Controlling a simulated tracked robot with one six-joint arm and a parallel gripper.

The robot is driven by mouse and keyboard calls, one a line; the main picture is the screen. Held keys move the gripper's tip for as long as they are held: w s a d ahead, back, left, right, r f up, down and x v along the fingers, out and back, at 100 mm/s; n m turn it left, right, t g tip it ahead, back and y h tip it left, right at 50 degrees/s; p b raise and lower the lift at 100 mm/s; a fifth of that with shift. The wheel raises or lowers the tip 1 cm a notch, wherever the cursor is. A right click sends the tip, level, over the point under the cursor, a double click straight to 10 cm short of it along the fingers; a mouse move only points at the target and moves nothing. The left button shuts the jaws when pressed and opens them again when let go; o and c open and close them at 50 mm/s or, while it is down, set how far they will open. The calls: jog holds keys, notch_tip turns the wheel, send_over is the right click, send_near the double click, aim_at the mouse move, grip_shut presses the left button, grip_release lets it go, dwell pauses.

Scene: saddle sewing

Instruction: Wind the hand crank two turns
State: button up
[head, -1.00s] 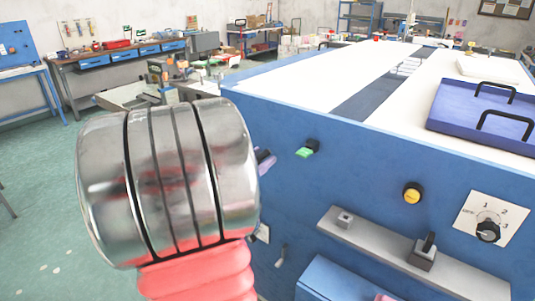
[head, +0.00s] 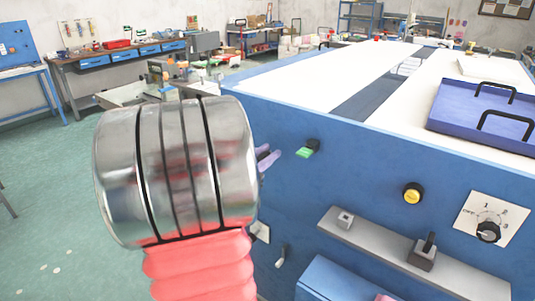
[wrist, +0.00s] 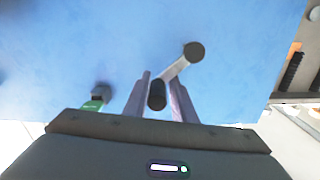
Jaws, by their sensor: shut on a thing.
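The hand crank shows in the wrist view. Its dark round hub (wrist: 194,52) is on the blue panel, and a short grey crank arm (wrist: 176,69) slants down and left from it to a dark handle knob (wrist: 157,96). My gripper (wrist: 160,86) has its two purple fingers on either side of the knob and is shut on it. In the head view my gripper's fingertips (head: 268,158) show beside my metal wrist, close to the blue panel. My arm hides the crank there.
The blue machine cabinet (head: 360,185) carries a green switch (head: 306,150), a yellow button (head: 413,192), a rotary dial (head: 488,231) and a grey ledge with a lever (head: 424,252). A blue tray (head: 482,115) with black handles lies on top. Open green floor (head: 50,190) is at the left.

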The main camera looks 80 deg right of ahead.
jog(key=shift+f, duration=0.1)
grip_shut()
jog(key=shift+s+d, duration=0.15)
jog(key=shift+d, duration=0.05)
jog(key=shift+a+f, duration=0.1)
jog(key=shift+a, duration=0.1)
jog(key=shift+w+n, duration=0.3)
dwell(1.2)
jog(key=o, duration=0.7)
grip_release()
jog(key=shift+c, duration=0.2)
